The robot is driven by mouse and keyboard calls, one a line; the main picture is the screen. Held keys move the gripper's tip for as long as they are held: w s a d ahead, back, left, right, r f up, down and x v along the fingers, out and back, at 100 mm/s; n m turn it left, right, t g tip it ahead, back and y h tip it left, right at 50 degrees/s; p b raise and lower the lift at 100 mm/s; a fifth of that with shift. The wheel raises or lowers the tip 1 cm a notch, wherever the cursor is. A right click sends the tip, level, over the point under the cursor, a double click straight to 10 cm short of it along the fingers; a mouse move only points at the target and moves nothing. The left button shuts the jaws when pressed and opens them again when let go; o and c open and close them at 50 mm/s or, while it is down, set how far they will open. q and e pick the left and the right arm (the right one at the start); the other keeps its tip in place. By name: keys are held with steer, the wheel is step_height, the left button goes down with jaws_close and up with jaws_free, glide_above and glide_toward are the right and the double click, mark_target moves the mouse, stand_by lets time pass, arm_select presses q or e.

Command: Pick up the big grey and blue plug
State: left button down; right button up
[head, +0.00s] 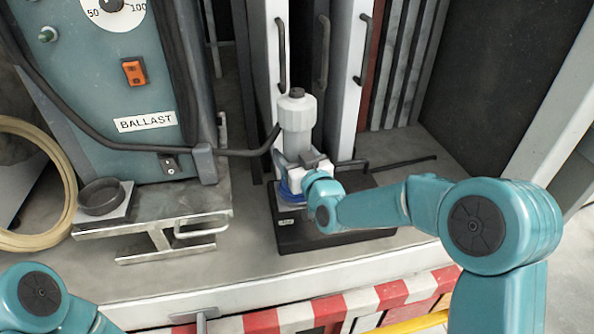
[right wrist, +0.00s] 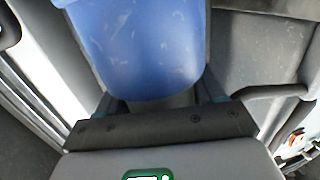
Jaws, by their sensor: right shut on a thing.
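The big grey and blue plug (head: 297,112) stands upright at the middle of the head view. Its grey body is on top, and a blue part (head: 287,190) shows low down, beside my gripper. My right gripper (head: 305,165) reaches it from the right and is shut on it. In the right wrist view the plug's blue part (right wrist: 145,45) fills the top middle, with my right gripper (right wrist: 160,102) around the narrower grey part below it. The finger contact is partly hidden. Of my left arm only a link shows at the bottom left; its gripper is out of view.
A black box-like base (head: 325,236) lies under the plug. A blue-grey BALLAST cabinet (head: 110,80) with a dark cable (head: 235,152) stands left. A metal bracket (head: 150,222) and a hose coil (head: 30,240) are near it. Cabinet doors with handles (head: 345,60) stand behind.

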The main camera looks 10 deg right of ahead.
steer(key=shift+r, duration=0.1)
steer(key=shift+w+r, duration=0.1)
steer(key=shift+r, duration=0.45)
step_height(320, 180, up, 18)
steer(key=shift+p, duration=0.9)
steer(key=shift+r, duration=0.4)
